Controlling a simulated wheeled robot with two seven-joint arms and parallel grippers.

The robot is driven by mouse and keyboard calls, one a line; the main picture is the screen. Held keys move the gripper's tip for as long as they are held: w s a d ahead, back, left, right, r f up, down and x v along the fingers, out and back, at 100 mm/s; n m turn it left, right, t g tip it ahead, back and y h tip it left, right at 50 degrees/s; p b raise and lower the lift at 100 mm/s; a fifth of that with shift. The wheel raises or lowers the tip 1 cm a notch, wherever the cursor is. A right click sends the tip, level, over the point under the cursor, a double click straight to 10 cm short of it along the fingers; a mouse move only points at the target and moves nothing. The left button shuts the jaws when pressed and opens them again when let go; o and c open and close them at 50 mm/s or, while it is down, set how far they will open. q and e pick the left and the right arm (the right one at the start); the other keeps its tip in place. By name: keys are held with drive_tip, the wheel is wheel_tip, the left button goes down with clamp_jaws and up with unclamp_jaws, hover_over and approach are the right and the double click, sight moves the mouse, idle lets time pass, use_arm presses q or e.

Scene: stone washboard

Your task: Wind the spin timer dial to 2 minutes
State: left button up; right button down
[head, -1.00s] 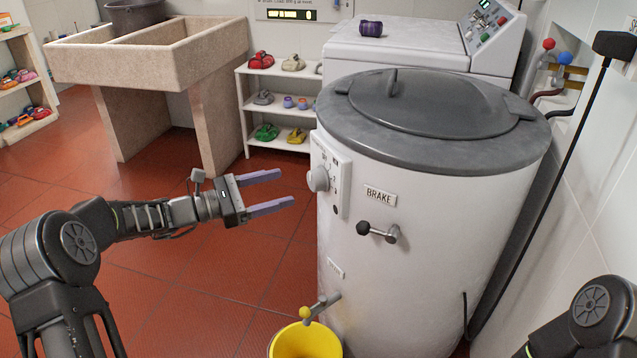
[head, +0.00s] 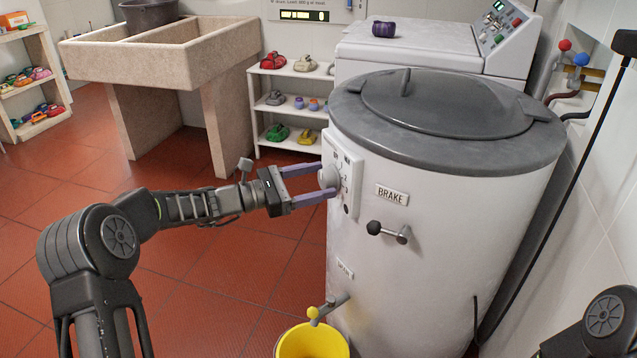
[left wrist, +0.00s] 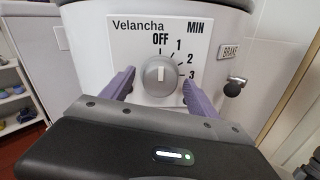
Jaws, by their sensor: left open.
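The spin timer dial (head: 328,176) is a round light-grey knob on the white panel on the front of the spin dryer (head: 420,260). In the left wrist view the dial (left wrist: 159,76) has a pale pointer line aimed up at OFF; the marks 1, 2 and 3 run down its right side under MIN. My left gripper (head: 312,186) is open, its purple fingers pointing at the panel. In the left wrist view the fingers of the left gripper (left wrist: 159,92) stand on either side of the dial, with gaps showing. My right gripper is not in view.
The brake lever (head: 388,232) sticks out below and right of the dial. A stone sink (head: 225,65) and a shoe shelf (head: 290,104) stand behind. The red floor left of the dryer is clear.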

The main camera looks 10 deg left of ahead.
use_arm(q)
drive_tip(key=shift+w+d, duration=0.15)
drive_tip(key=shift+d, duration=0.05)
drive_tip(key=shift+c, duration=0.2)
drive_tip(key=c, duration=1.3)
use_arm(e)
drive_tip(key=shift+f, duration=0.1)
